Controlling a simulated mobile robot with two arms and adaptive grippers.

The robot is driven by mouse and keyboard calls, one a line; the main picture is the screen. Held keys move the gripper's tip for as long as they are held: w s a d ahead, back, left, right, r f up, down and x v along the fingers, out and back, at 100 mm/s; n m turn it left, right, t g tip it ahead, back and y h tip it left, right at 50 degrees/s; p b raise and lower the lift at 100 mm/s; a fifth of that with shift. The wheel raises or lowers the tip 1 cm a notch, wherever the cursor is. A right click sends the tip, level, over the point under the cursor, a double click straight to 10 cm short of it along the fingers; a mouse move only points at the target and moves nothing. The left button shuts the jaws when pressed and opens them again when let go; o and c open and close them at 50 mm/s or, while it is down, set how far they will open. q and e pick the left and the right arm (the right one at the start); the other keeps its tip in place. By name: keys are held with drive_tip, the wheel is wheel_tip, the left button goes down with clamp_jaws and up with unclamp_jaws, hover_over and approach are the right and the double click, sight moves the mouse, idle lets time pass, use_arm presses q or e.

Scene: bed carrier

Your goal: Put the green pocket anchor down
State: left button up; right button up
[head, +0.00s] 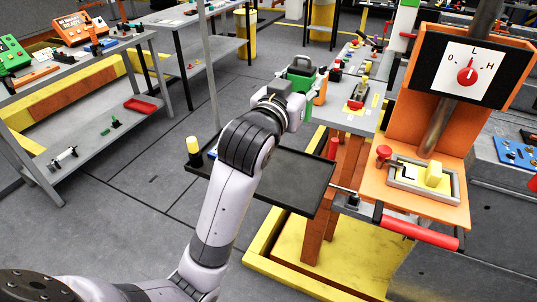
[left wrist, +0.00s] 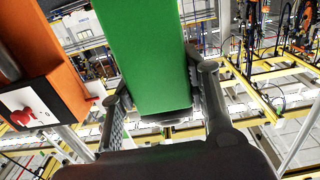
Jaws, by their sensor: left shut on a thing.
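My left gripper (head: 299,84) is above the far left end of a grey workbench, past the black tray. It is shut on the green pocket anchor (head: 302,72), which shows as a small green block, partly covered by the gripper. In the left wrist view the green pocket anchor (left wrist: 145,50) is a long flat green bar between the two fingers of the gripper (left wrist: 160,88). I cannot tell whether the anchor touches anything below. My right gripper is not in view.
The black tray (head: 290,178) lies below my left arm, with a yellow-topped cylinder (head: 193,146) at its left. The grey workbench (head: 358,122) carries several small parts, including an orange bottle (head: 320,92). An orange dial machine (head: 425,195) stands at right. Shelves (head: 95,150) stand left.

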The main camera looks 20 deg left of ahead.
use_arm(q)
drive_tip(key=shift+w+r, duration=0.2)
drive_tip(key=shift+r, duration=0.05)
drive_tip(key=f, duration=0.5)
drive_tip(key=shift+s+a+f, duration=0.15)
drive_tip(key=shift+a, duration=0.05)
wheel_tip(320, 180, down, 13)
drive_tip(key=shift+b, duration=0.5)
drive_tip(key=shift+f, duration=0.55)
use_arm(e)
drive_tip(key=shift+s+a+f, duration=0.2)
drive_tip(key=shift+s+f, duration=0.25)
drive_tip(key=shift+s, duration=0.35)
use_arm(q)
drive_tip(key=shift+f, duration=0.15)
drive_tip(key=o, duration=1.4)
drive_tip(key=shift+c, duration=0.2)
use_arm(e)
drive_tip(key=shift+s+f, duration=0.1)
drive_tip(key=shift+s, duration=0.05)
